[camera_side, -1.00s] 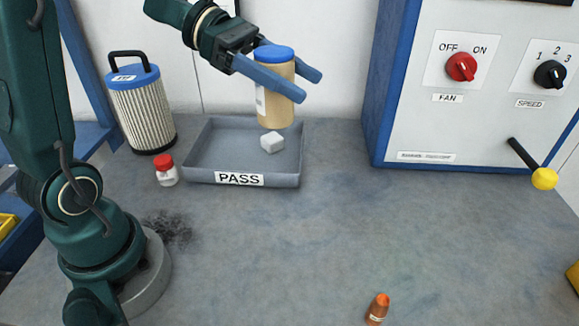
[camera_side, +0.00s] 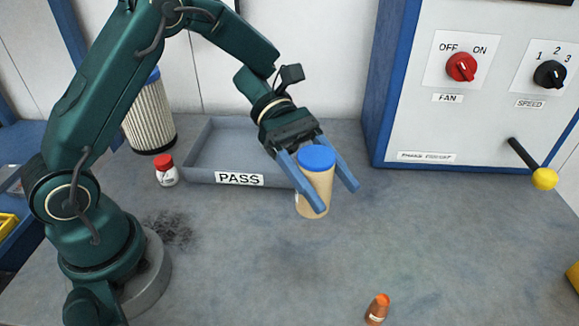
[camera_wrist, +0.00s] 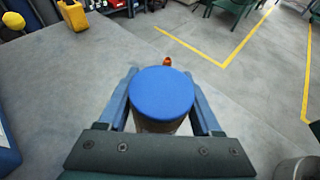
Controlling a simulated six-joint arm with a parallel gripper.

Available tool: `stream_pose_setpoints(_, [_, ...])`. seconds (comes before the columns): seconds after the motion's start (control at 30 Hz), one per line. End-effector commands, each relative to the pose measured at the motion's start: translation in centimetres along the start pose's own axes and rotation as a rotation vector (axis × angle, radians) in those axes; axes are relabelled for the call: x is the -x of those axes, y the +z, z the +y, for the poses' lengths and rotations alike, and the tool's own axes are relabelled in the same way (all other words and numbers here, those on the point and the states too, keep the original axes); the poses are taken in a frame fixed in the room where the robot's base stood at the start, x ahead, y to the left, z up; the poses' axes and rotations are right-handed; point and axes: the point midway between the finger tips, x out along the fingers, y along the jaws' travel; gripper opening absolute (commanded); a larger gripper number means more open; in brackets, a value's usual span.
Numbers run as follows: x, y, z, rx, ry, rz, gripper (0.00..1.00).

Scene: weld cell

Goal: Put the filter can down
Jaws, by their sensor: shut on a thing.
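A tan can with a blue lid (camera_side: 316,180) is upright between the two blue fingers of my gripper (camera_side: 335,198), which is shut on it. It is in front of the PASS tray's right end; I cannot tell whether its base touches the bench. In the wrist view its blue lid (camera_wrist: 162,94) fills the space between the fingers of my gripper (camera_wrist: 162,75). A pleated filter canister with a blue top (camera_side: 150,118) stands at the back left, partly behind my arm, apart from my gripper.
The grey PASS tray (camera_side: 203,175) is behind the can; my gripper hides its right part. A small red-capped bottle (camera_side: 166,171) stands left of it. A control panel (camera_side: 455,110) with a yellow-knobbed lever (camera_side: 543,179) is at right. An orange item (camera_side: 378,308) stands in front. The middle bench is clear.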

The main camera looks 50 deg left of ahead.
Motion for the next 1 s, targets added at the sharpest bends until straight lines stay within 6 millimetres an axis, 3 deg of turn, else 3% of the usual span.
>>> stream_pose_setpoints(0.1, [-3.1, -0.5, -0.2, 0.002, -0.008, 0.0, 0.08])
stream_pose_setpoints(0.3, [-5.9, -0.9, -0.2, 0.001, -0.001, 0.0, 0.08])
stream_pose_setpoints(0.43, [-6.5, -1.4, -0.1, 0.003, 0.0, 0.001, 0.08])
stream_pose_setpoints(0.7, [-7.7, -4.4, -0.1, 0.004, 0.002, 0.002, 0.08])
stream_pose_setpoints(1.0, [-7.7, -4.7, -0.1, 0.0, 0.004, 0.003, 0.08])
